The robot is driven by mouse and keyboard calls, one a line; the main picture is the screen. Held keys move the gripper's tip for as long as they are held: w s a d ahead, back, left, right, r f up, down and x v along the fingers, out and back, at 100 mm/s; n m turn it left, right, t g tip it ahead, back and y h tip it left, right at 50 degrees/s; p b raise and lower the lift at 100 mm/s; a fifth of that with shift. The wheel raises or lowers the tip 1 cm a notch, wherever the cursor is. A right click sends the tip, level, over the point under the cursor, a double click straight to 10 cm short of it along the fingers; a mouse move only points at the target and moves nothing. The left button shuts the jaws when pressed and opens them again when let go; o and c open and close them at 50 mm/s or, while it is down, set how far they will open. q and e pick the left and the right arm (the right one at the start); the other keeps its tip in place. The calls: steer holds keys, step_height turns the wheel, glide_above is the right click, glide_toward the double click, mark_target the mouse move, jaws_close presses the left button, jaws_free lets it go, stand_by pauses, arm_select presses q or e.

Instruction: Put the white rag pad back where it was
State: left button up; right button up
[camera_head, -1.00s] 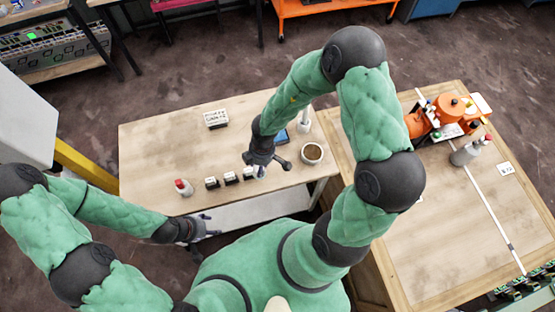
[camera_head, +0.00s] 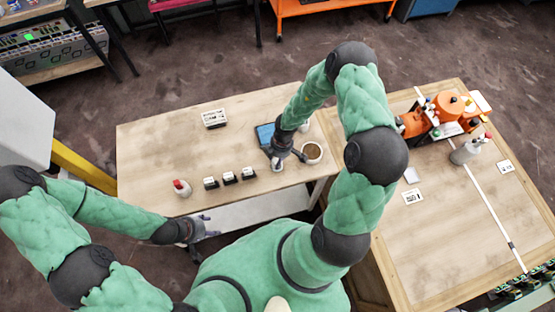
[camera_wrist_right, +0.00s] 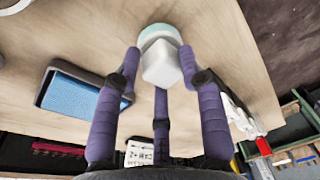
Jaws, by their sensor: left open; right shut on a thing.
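My right gripper (camera_wrist_right: 160,100) is over the left table, with its fingers closed around a small white block, which looks like the white rag pad (camera_wrist_right: 158,66). A round white piece with a teal rim (camera_wrist_right: 160,36) shows just beyond the block; I cannot tell whether they are joined. In the head view the right gripper (camera_head: 281,158) is beside the brown-filled bowl (camera_head: 312,152), and a small white thing (camera_head: 278,164) shows at its fingers. Several details there are too small to tell. My left gripper (camera_head: 202,230) is open and empty in front of the table's near edge.
On the left table (camera_head: 155,150), a row of black-and-white holders (camera_head: 229,178) stands beside a red-capped bottle (camera_head: 181,187). A blue pad in a dark tray (camera_wrist_right: 75,95) lies near the right gripper. A labelled box (camera_head: 214,118) stands at the back. The table's left part is clear.

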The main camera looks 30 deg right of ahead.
steer(key=shift+f, duration=0.4)
steer(key=shift+r, duration=0.1)
steer(key=o, duration=1.3)
